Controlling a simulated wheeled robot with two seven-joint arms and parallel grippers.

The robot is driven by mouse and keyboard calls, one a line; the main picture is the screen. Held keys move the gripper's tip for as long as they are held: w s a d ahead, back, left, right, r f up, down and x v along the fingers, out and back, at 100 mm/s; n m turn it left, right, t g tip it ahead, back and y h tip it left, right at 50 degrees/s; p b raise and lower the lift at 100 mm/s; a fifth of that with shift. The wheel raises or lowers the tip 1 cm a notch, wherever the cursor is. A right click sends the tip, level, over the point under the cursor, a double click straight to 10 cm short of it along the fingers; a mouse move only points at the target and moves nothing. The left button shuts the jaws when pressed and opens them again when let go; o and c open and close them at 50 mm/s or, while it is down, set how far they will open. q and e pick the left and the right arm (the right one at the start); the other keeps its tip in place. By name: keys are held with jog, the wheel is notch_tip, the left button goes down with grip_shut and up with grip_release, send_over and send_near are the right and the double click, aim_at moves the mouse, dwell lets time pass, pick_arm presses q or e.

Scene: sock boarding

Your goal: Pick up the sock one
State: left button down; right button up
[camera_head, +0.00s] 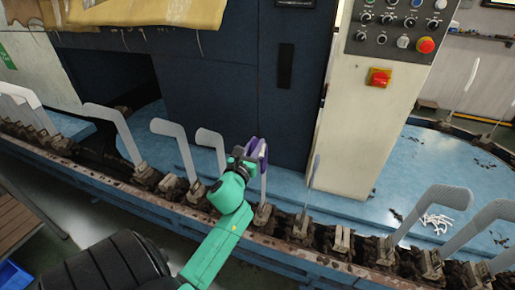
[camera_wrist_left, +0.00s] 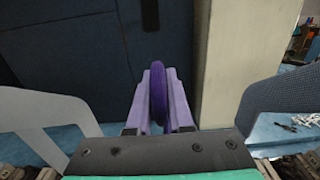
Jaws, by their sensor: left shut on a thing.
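A purple sock (camera_head: 263,148) is at the end of my left gripper (camera_head: 254,152), in front of the dark blue cabinet. In the left wrist view the sock (camera_wrist_left: 158,92) stands upright as a narrow dark purple strip. It is between the two lilac fingers of the left gripper (camera_wrist_left: 159,112), which is shut on it. A pale upright board (camera_head: 264,186) shows just below the sock in the head view; I cannot tell whether the sock touches it. Much of the sock is hidden by the fingers. My right gripper is in neither view.
A rail (camera_head: 180,208) with several upright grey boards (camera_head: 177,142) crosses the view. A control panel (camera_head: 397,30) with red buttons stands behind at the right. White pieces (camera_head: 437,222) lie on the blue surface (camera_head: 410,190), which has bare room around them.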

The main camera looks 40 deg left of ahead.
pick_arm(q)
notch_tip(320, 180, up, 20)
jog(key=p, duration=0.3)
jog(key=shift+p, duration=0.3)
